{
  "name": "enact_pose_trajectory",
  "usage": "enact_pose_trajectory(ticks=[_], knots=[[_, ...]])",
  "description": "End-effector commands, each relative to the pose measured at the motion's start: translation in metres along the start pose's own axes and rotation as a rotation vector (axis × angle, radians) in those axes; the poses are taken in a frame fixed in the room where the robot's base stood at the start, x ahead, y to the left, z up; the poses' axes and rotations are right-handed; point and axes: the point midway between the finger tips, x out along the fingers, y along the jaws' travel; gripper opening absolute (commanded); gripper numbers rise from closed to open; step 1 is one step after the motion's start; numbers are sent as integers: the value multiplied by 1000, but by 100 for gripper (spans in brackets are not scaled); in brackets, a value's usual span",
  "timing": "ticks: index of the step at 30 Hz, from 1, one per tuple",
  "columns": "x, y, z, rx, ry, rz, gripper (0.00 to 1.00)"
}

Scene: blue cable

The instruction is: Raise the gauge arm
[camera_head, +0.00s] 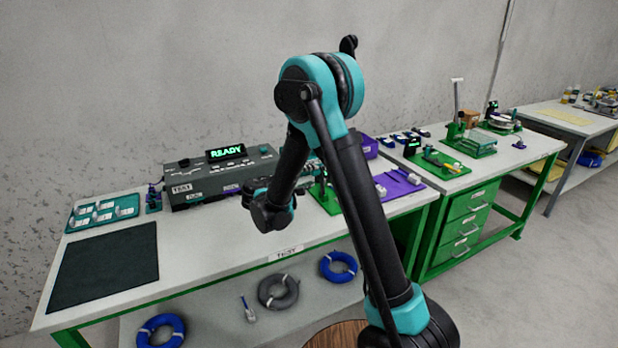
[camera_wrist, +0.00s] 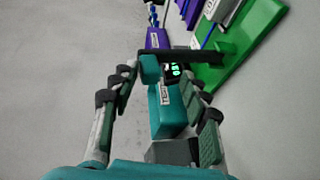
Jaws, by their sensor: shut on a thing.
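In the wrist view my gripper (camera_wrist: 158,76) has one finger on each side of a teal gauge with a white label (camera_wrist: 165,108), shut on it. A black bar (camera_wrist: 210,50), which looks like the gauge arm, crosses just beyond the fingertips. A green plate (camera_wrist: 240,45) lies to the right. The exact contact of each finger is hard to make out. In the head view my arm hides most of the gripper, near the green fixture (camera_head: 328,205) on the bench.
A grey test box with a READY display (camera_head: 226,152) stands left of the fixture. A dark mat (camera_head: 105,265) and a teal tray (camera_head: 80,222) lie farther left. A purple mat (camera_head: 408,180) lies right of the fixture. Coiled cables (camera_head: 278,290) lie on the lower shelf.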

Motion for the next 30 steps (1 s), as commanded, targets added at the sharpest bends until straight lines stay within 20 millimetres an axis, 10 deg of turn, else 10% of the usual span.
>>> enact_pose_trajectory(ticks=[16, 30], knots=[[-8, 0, -3, -2, 7, 0, 40], [-94, 0, -2, -2, 7, 1, 40]])
